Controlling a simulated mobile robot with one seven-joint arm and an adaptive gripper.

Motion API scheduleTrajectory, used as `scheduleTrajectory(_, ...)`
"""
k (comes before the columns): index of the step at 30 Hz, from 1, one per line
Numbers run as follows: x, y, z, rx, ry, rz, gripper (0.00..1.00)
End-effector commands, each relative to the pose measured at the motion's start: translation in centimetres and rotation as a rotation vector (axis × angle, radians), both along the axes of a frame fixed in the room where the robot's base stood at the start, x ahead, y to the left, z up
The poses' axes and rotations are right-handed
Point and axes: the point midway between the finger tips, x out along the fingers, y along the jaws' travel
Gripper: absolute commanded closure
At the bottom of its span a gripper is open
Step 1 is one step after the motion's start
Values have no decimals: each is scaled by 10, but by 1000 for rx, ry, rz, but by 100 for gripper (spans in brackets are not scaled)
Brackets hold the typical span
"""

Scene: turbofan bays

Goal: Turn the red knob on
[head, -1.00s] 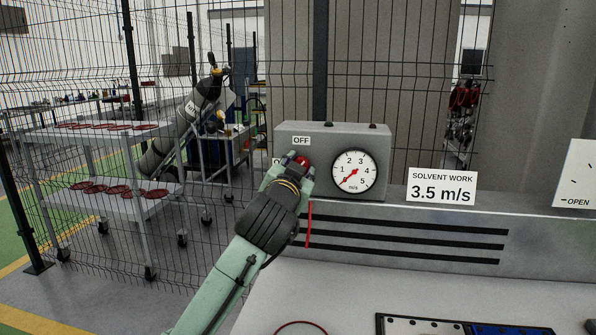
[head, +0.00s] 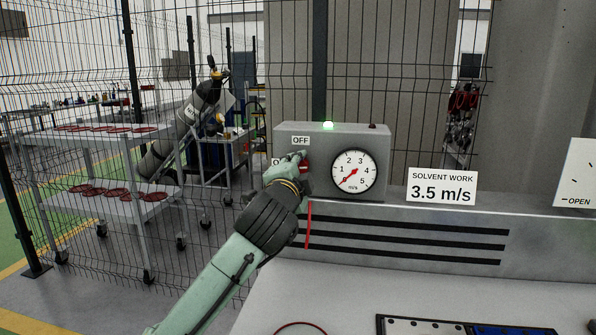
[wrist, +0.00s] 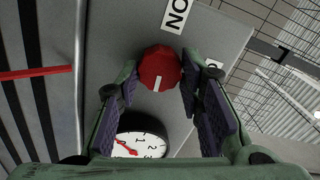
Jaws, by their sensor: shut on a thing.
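The red knob (wrist: 160,66) sits on the front of a grey control box (head: 345,132), left of the round gauge. It also shows partly in the head view (head: 304,166), behind my gripper. My gripper (wrist: 159,80) is at the knob, one finger on each side, shut on it. In the wrist view the knob's white mark points down, toward the gauge (wrist: 141,145) and away from the ON label (wrist: 176,14). In the head view the OFF label (head: 300,141) is above the knob and the ON label is mostly hidden. A green lamp (head: 328,126) on the box is lit.
The gauge (head: 354,171) has its needle at the low end. A second lamp (head: 372,126) is dark. A sign reading 3.5 m/s (head: 442,186) stands right of the box. A slotted panel (head: 410,225) lies below, and wire fencing (head: 60,100) is behind.

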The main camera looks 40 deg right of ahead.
Motion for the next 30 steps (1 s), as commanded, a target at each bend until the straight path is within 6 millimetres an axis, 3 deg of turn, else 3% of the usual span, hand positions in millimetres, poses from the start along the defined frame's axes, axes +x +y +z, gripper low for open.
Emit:
scheduleTrajectory(22, -1, -1, -1, 60, -70, -2, 94)
scheduleTrajectory(23, -1, -1, -1, 60, -70, -2, 66)
scheduleTrajectory(30, -1, -1, 0, 60, -69, -1, 50)
